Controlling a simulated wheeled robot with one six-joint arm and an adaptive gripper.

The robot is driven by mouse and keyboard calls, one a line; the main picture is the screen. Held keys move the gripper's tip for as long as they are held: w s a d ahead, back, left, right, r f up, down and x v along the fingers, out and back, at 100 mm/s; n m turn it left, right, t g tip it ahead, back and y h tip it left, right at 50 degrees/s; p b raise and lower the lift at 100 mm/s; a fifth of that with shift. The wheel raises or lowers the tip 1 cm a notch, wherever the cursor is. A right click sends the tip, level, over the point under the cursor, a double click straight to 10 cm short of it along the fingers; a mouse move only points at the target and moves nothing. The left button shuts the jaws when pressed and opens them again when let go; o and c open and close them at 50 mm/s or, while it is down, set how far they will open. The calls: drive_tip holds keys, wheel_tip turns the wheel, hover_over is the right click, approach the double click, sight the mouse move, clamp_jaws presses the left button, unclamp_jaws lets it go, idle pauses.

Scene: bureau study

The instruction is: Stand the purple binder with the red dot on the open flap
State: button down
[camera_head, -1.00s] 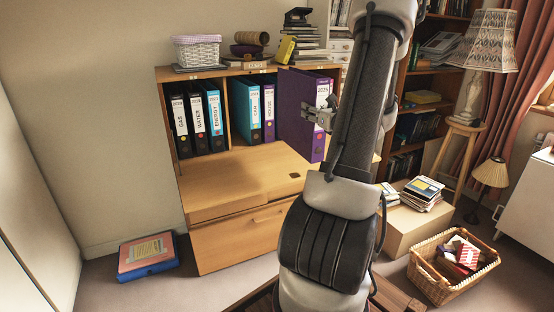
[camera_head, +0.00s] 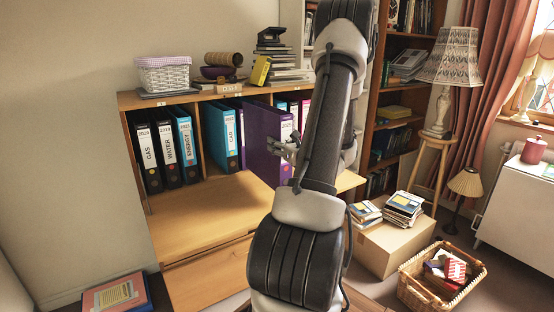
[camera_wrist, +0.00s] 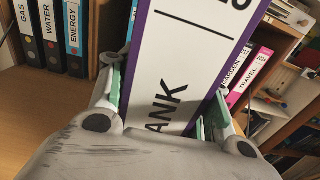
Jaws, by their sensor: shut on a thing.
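A purple binder (camera_head: 264,140) is upright in my gripper (camera_head: 284,152), in front of the shelf compartments and over the open wooden flap (camera_head: 200,222). My gripper is shut on its spine. In the wrist view, the binder's white spine label (camera_wrist: 185,60) shows part of the word "BANK" between the fingers (camera_wrist: 165,105). I cannot tell whether the binder's lower edge touches the flap. My arm hides the flap's right part.
Black and blue binders (camera_head: 168,150) stand in the left compartment, and a blue one (camera_head: 220,135) in the middle. Pink binders (camera_wrist: 250,75) stand to the right. A basket (camera_head: 165,74) and books sit on top. The flap's left part is clear.

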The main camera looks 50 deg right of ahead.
drive_tip(key=shift+f, duration=2.1)
drive_tip(key=c, duration=0.7)
unclamp_jaws()
drive_tip(key=shift+f, duration=0.15)
